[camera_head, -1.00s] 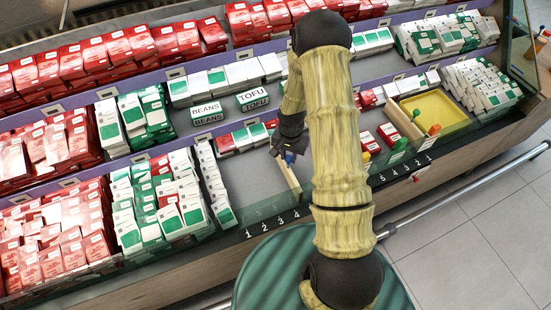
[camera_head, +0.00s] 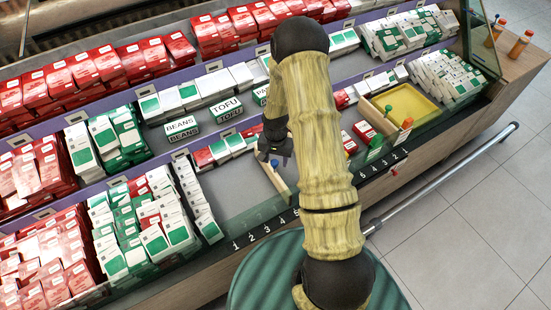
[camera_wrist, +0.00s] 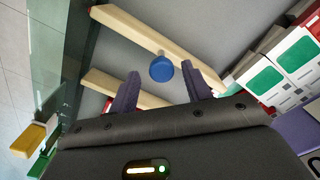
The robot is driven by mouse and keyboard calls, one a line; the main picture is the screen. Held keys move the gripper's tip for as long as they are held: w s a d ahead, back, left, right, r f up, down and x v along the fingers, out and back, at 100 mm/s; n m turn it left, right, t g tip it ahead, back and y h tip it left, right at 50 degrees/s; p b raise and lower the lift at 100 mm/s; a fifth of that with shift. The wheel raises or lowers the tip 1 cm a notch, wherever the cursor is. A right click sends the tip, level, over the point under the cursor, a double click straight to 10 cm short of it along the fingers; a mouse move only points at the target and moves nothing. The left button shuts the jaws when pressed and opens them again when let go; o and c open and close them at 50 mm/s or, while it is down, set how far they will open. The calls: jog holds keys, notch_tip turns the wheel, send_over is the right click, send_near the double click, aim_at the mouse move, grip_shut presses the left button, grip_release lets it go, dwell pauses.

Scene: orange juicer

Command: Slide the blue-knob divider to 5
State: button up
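The wooden divider (camera_head: 275,178) with the blue knob (camera_head: 274,163) stands in the middle section of the front shelf. Its front end is near the 4 and 5 marks on the front strip (camera_head: 267,230); the exact mark is hard to tell. My gripper (camera_head: 268,153) is over the knob, partly hidden behind my arm. In the wrist view, my gripper (camera_wrist: 161,68) is open. Its two dark fingers stand on either side of the blue knob (camera_wrist: 161,69), with visible gaps on both sides. The divider (camera_wrist: 150,38) runs diagonally beyond it.
A second wooden bar (camera_wrist: 130,88) shows below the knob in the wrist view. White-green boxes (camera_head: 195,205) stand left of an empty grey shelf floor (camera_head: 238,190). A yellow tray (camera_head: 408,105) is at right.

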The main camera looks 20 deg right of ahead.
notch_tip(320, 180, up, 17)
jog(key=shift+r, duration=0.2)
dwell(0.5)
dwell(0.3)
jog(key=s+a+r+n+t+p, duration=0.1)
jog(key=s+a+r+n+p, duration=0.2)
jog(key=s+r, duration=0.4)
jog(key=s+a+r+n+t+p, duration=0.1)
jog(key=s+a+r+n+p, duration=0.2)
jog(key=s+r, duration=0.4)
jog(key=shift+s+a+n+t, duration=0.25)
jog(key=shift+s+n, duration=0.35)
jog(key=shift+s, duration=0.45)
